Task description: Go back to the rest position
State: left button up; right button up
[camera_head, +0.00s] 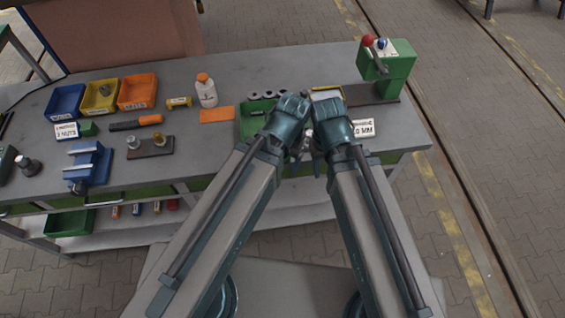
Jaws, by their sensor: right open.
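My two grey and teal arms reach forward side by side, their wrists close together over the front middle of the workbench (225,80). My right gripper (317,158) hangs below its wrist near the bench's front edge. It is small and partly hidden, and it looks open with nothing held. My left gripper (296,150) is mostly hidden behind its own wrist and arm, so its fingers cannot be made out. A green tray (249,124) sits behind and left of the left wrist.
A green device with a red knob (398,68) stands at the right. A white bottle (206,92), an orange bin (137,91), a yellow bin (99,97), a blue bin (65,102) and a blue vise (88,163) stand at the left. The floor beyond the right end is clear.

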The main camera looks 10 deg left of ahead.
notch_tip(320, 180, down, 6)
jog(key=b, duration=0.6)
jog(key=shift+f, duration=0.15)
dwell(1.1)
